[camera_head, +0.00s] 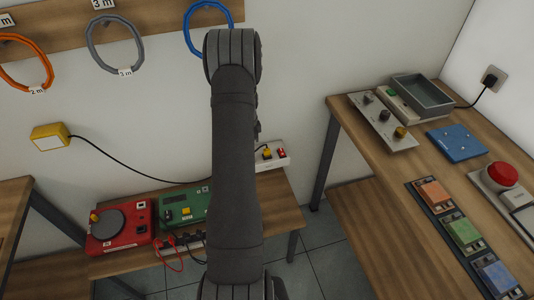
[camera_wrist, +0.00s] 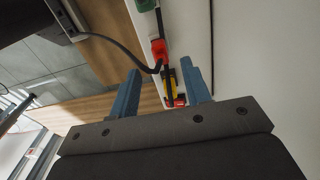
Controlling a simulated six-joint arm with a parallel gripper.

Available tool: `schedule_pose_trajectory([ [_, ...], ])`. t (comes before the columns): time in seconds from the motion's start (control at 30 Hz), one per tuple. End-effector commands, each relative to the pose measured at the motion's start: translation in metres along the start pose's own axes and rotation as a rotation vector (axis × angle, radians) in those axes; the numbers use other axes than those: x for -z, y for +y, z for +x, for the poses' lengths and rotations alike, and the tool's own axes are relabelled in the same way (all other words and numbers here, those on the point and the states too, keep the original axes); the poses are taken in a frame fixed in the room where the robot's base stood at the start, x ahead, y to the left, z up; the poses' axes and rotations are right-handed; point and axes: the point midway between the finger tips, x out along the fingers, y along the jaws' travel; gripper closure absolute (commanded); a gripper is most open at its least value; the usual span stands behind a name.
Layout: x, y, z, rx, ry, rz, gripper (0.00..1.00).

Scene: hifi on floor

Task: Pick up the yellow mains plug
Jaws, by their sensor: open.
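The yellow mains plug (camera_head: 267,153) sits on a white power strip (camera_head: 258,165) against the wall, just right of my arm in the head view. In the wrist view the yellow plug (camera_wrist: 172,78) shows between the two blue fingers of my gripper (camera_wrist: 162,68), nearer the right one. A dark strip and cable cover part of it. My gripper is open, and nothing is visibly clamped in it. I cannot tell how far the fingertips are from the plug. In the head view my arm hides the gripper.
A red part (camera_wrist: 159,50) with a black cable lies close beyond the fingers. The wall (camera_wrist: 240,50) is close on the right in the wrist view. A red device (camera_head: 120,228) and a green device (camera_head: 183,203) stand on the low bench. A yellow box (camera_head: 48,137) hangs on the wall.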

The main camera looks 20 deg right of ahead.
Motion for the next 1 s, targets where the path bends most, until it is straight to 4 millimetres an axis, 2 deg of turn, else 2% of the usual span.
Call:
schedule_pose_trajectory([
  [0.07,-0.001,0.000,-0.009,-0.005,0.027,-0.007,0.56],
  [0.4,0.006,0.003,-0.092,-0.007,0.333,-0.007,0.56],
  [0.5,0.008,0.003,-0.101,-0.002,0.378,-0.002,0.56],
  [0.57,0.011,0.003,-0.099,-0.001,0.388,0.001,0.56],
  [0.67,0.017,0.004,-0.085,-0.002,0.390,0.002,0.56],
  [1.0,0.044,0.003,-0.016,-0.002,0.387,0.003,0.56],
])
